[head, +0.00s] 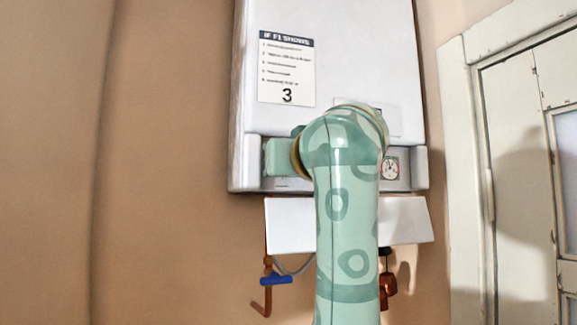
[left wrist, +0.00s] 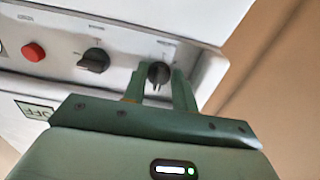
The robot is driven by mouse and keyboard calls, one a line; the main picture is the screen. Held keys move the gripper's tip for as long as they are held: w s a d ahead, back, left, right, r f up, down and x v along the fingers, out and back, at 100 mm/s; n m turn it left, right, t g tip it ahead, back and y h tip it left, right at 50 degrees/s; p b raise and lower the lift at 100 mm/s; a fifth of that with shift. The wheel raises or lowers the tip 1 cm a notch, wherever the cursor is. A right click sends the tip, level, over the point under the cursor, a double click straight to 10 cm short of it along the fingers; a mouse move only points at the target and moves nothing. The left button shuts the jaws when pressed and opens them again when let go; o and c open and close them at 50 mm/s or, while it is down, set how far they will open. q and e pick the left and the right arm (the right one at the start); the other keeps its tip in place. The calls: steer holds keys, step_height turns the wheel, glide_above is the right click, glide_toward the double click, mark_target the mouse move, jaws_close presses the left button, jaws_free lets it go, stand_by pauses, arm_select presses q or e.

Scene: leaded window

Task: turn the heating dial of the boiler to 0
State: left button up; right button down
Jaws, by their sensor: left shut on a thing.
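The white boiler (head: 340,50) hangs on the wall in the head view. My left arm covers most of its control panel there, and part of my left gripper (head: 278,157) shows at the panel's left end. In the left wrist view, my left gripper (left wrist: 160,80) is shut on a dark round dial (left wrist: 158,70), one finger on each side. A second dark dial (left wrist: 95,60) sits beside it, untouched. The marks around the dials are too small to read, so I cannot tell the setting or which is the heating dial. My right gripper is not in view.
A red button (left wrist: 33,52) sits farther along the panel. A gauge (head: 390,168) shows right of my arm. A notice (head: 287,70) with a large 3 is on the boiler front. A white flap (head: 405,220) hangs below, near a blue-handled valve (head: 276,280). A door (head: 520,150) stands right.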

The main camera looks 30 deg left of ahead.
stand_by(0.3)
arm_select(q)
steer(key=o, duration=0.9)
steer(key=shift+o, duration=0.2)
steer(key=b+v, duration=0.4)
steer(key=v, duration=1.2)
steer(key=shift+s+d, duration=0.1)
